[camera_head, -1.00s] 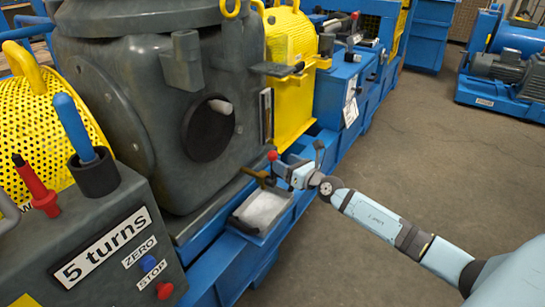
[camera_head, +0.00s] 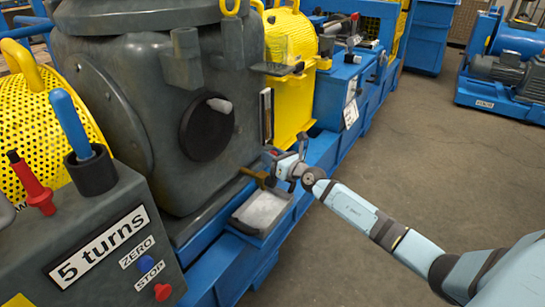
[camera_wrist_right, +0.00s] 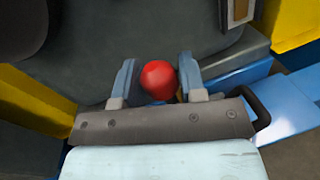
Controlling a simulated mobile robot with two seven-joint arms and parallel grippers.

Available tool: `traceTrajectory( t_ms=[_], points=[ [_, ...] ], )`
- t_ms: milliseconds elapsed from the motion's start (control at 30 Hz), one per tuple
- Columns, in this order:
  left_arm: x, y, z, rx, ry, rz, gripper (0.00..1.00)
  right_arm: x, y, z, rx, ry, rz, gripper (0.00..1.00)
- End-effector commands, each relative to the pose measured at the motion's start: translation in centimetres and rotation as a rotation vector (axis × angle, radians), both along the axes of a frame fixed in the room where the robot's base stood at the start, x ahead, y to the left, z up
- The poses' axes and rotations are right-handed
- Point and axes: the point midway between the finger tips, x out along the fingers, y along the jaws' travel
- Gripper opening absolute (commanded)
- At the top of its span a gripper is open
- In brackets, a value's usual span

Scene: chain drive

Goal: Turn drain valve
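The drain valve (camera_head: 256,176) is a brass tap low on the dark grey housing, above a tray (camera_head: 262,211) with a pale inside. Its red ball knob (camera_wrist_right: 158,79) shows in the right wrist view, between the two blue fingers of my right gripper (camera_wrist_right: 157,82). The fingers are apart, one on each side of the ball, with a gap at the left one; I cannot tell whether the right one touches. In the head view my right gripper (camera_head: 277,158) is at the valve and hides the knob. My left gripper is not in view.
The grey housing (camera_head: 220,165) stands close to the right gripper. A control box (camera_head: 90,235) with a blue lever, a red handle and buttons is at the lower left. A yellow guard (camera_head: 290,75) stands behind.

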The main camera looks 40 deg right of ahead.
Motion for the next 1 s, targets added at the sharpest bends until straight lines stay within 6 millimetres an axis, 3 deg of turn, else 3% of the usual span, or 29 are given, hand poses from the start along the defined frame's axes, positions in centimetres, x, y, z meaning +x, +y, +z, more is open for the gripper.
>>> traceTrajectory(
  t_ms=[467,1000],
  points=[
    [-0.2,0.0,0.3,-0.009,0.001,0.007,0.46,0.5,-1.2,0.1,0.099,0.042,-0.001,0.00],
    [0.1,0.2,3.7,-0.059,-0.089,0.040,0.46,2.4,-5.9,-1.7,0.541,0.224,-0.003,0.00]
  ],
)
